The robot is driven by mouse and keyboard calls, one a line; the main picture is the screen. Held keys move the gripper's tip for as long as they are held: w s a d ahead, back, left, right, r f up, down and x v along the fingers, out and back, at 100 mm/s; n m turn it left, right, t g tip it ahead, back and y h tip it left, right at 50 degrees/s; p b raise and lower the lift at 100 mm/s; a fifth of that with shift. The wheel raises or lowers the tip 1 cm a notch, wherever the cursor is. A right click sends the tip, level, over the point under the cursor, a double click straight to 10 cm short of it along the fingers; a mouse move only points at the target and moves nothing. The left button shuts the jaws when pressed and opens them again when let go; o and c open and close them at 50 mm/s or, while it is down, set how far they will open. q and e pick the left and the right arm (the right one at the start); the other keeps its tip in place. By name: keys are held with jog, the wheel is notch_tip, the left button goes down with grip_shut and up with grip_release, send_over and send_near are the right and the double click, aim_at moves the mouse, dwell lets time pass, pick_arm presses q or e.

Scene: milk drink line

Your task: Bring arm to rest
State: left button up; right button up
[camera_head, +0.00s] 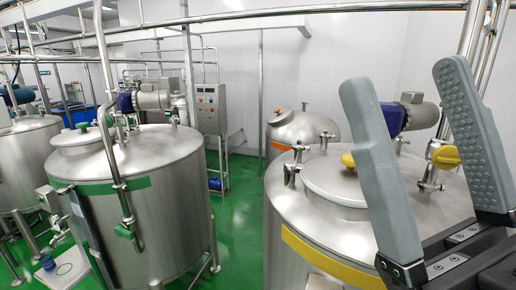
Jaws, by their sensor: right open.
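My right gripper (408,108) shows large at the right of the head view, with its two grey padded fingers pointing up. The fingers stand wide apart and nothing is between them. Behind the gap I see the steel tank with a yellow band (310,256) and its lid with a yellow knob. The gripper hides part of that tank. I cannot tell whether it touches the tank, but it appears to be in front of it. My left gripper is not in the picture.
A large steel tank with a green band (150,215) stands at left, with another tank (27,160) beyond it. A smaller tank with an orange band (296,129) and a control cabinet (212,108) stand behind. Green floor (240,205) is clear between the two large tanks. Pipes run overhead.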

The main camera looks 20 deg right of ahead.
jog(key=w+f+m+h, duration=0.1)
jog(key=m, duration=0.1)
jog(key=w+d+f+m+g+h, duration=0.1)
jog(key=w+m+h, duration=0.1)
jog(key=w+f+m+g+h, duration=0.1)
jog(key=m, duration=0.1)
jog(key=shift+w+d+f+m+h, duration=0.15)
jog(key=shift+w+d+m+h, duration=0.15)
jog(key=shift+w+h, duration=0.1)
jog(key=shift+a, duration=0.1)
dwell(0.4)
